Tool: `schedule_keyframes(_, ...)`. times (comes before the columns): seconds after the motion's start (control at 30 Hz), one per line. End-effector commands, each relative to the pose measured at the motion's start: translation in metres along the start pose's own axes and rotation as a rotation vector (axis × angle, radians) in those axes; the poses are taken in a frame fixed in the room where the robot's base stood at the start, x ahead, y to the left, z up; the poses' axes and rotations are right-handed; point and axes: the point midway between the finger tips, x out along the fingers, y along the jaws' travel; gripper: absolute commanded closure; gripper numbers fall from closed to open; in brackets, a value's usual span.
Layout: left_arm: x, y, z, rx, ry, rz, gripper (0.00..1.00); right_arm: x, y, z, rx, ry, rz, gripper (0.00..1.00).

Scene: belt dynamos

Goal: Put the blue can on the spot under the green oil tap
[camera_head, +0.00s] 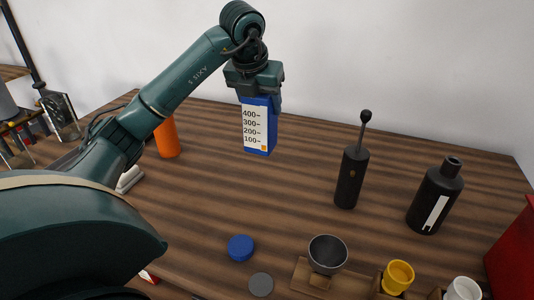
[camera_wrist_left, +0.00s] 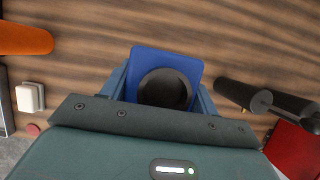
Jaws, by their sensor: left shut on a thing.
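The blue can (camera_head: 258,128) is a square-sided can with a white label marked from 100 to 400. My left gripper (camera_head: 259,95) is shut on its upper part and holds it upright over the back of the wooden table. I see no contact shadow under it, and its gap to the table is hard to judge. In the left wrist view the can (camera_wrist_left: 181,58) sits between the fingers, with a round dark top. I cannot make out a green oil tap or a spot under it in either view. My right gripper is not in view.
On the table (camera_head: 210,200) stand an orange cylinder (camera_head: 167,138), a black long-necked bottle (camera_head: 350,178) and a black bottle (camera_head: 428,205). A blue lid (camera_head: 240,247), grey disc (camera_head: 261,284), dark cup (camera_head: 328,252) and yellow cup (camera_head: 398,276) are in front. A red object (camera_head: 512,255) is right.

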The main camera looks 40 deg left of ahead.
Motion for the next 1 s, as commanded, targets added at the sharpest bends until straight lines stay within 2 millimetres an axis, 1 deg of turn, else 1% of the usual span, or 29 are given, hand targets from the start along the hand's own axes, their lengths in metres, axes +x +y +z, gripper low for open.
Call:
schedule_keyframes(0.1, 0.022, 0.001, -0.010, 0.001, 0.005, 0.003, 0.71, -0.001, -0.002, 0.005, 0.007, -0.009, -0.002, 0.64)
schedule_keyframes(0.2, 0.037, 0.000, -0.016, 0.000, 0.004, 0.001, 0.71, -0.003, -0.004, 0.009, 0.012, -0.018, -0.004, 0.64)
schedule_keyframes(0.37, 0.050, 0.000, -0.021, 0.000, 0.000, 0.001, 0.71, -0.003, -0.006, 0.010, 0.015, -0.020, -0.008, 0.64)
schedule_keyframes(0.6, 0.081, 0.001, -0.035, 0.000, 0.002, 0.002, 0.71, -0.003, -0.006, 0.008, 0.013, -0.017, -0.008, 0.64)
schedule_keyframes(0.7, 0.086, 0.001, -0.037, 0.000, 0.000, 0.000, 0.71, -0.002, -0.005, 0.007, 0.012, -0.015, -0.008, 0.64)
schedule_keyframes(1.0, 0.089, 0.000, -0.037, 0.000, -0.001, 0.000, 0.71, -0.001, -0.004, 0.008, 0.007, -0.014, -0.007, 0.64)
